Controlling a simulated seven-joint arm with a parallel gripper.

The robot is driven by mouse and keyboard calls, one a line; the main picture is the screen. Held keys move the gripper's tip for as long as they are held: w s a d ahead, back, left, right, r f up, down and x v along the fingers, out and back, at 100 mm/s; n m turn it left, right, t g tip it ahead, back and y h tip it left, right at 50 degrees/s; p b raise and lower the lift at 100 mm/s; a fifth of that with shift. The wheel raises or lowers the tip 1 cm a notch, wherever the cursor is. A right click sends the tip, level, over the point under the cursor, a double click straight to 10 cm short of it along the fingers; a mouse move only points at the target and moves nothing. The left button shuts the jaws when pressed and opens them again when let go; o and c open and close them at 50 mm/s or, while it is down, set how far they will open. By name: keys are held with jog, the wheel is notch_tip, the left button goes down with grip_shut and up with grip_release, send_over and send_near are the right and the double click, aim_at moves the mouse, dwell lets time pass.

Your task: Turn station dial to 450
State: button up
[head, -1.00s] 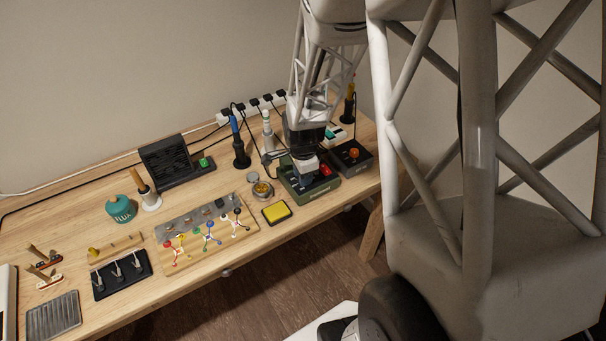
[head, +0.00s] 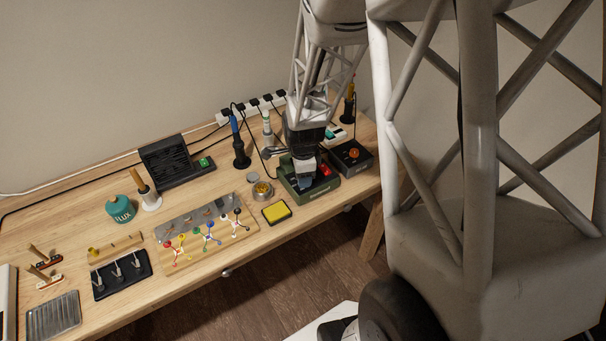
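The green station (head: 323,193) stands near the right end of the bench, with a red switch (head: 325,170) on its top. My gripper (head: 304,183) points down over the left part of the station top, very close to it. The gripper covers that part, so I cannot see the dial there, its setting, or whether the fingers touch it. The fingers are too small and dark to tell if they are open or shut. A black box (head: 362,166) with an orange knob (head: 353,153) stands just right of the station.
A blue-handled iron in a stand (head: 241,158) and a white-tipped tool (head: 267,127) stand behind. Left of the station are a round tin (head: 262,190), a yellow sponge (head: 277,212) and a board with coloured clips (head: 207,236). Cables run behind my gripper.

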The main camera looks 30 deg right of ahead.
jog(key=shift+o, duration=0.7)
jog(key=shift+r, duration=0.1)
jog(key=shift+r, duration=3.8)
